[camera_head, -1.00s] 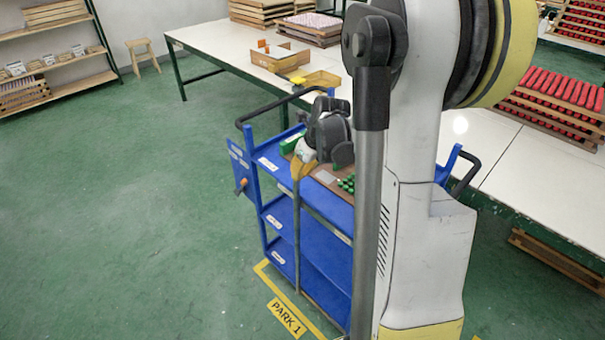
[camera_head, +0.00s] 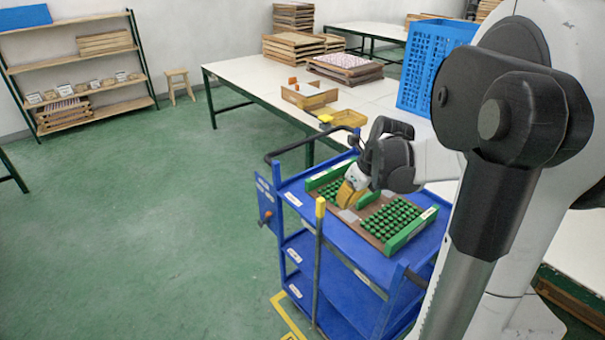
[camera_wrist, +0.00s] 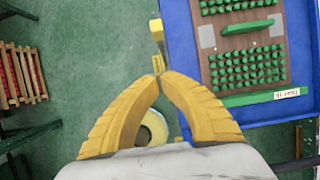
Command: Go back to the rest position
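My gripper (camera_head: 345,196) has yellow fingers. In the head view it appears in front of the tray on the blue cart. In the wrist view the tips of my gripper (camera_wrist: 158,75) meet with nothing seen between them, over the floor just beside the cart's edge. The tray (camera_head: 368,232) is a brown board with green end bars, a green middle bar and rows of small green pieces. It lies on the cart's top and also shows at right in the wrist view (camera_wrist: 233,42).
The blue cart (camera_head: 345,232) has a black handle and lower shelves. A grey post (camera_head: 318,265) with a yellow top stands at its near side. A white table (camera_head: 270,85) with wooden boxes and a blue crate (camera_head: 432,65) are behind. Green floor at left is clear.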

